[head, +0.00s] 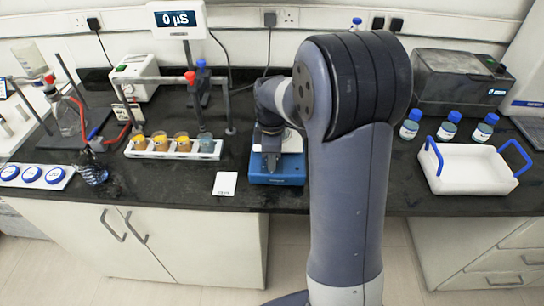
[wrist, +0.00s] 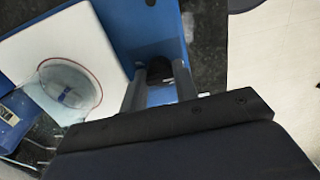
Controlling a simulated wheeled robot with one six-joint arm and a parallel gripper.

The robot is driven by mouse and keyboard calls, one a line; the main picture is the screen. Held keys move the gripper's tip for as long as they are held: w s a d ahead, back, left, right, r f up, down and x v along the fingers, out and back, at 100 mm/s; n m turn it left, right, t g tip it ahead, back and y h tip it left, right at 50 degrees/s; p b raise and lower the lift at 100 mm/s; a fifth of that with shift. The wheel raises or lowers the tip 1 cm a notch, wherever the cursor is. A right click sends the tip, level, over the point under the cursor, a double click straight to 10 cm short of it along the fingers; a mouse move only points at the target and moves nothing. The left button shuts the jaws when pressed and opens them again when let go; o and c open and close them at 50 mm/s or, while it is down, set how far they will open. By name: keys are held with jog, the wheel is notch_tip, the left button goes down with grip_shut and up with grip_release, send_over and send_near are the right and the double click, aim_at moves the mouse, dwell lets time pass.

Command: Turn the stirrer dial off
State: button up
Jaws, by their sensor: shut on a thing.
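The blue stirrer (head: 276,180) stands on the dark bench, left of my upright arm in the head view. In the wrist view its blue body (wrist: 165,25) and white top plate (wrist: 95,28) show. A glass beaker with a blue-and-white piece inside (wrist: 70,92) stands on the plate. The black dial (wrist: 160,72) is on the blue front part of the stirrer. My gripper (wrist: 159,76) is shut on the dial, one finger on each side. In the head view my gripper (head: 271,161) is at the stirrer's front; the dial is hidden there, and its setting cannot be read.
A rack of orange-filled beakers (head: 215,150) and a white card (head: 225,184) lie left of the stirrer. A meter (head: 178,20) reads 0 µS. Blue-capped bottles (head: 448,127) and a white tray with blue handles (head: 470,180) stand right of my arm.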

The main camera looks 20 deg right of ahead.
jog(key=shift+w+r, duration=0.1)
jog(key=o, duration=0.7)
notch_tip(320, 180, up, 11)
jog(key=shift+b, duration=0.35)
jog(key=shift+f, duration=0.2)
notch_tip(320, 180, down, 11)
jog(key=shift+r+p, duration=0.1)
jog(key=shift+p, duration=0.2)
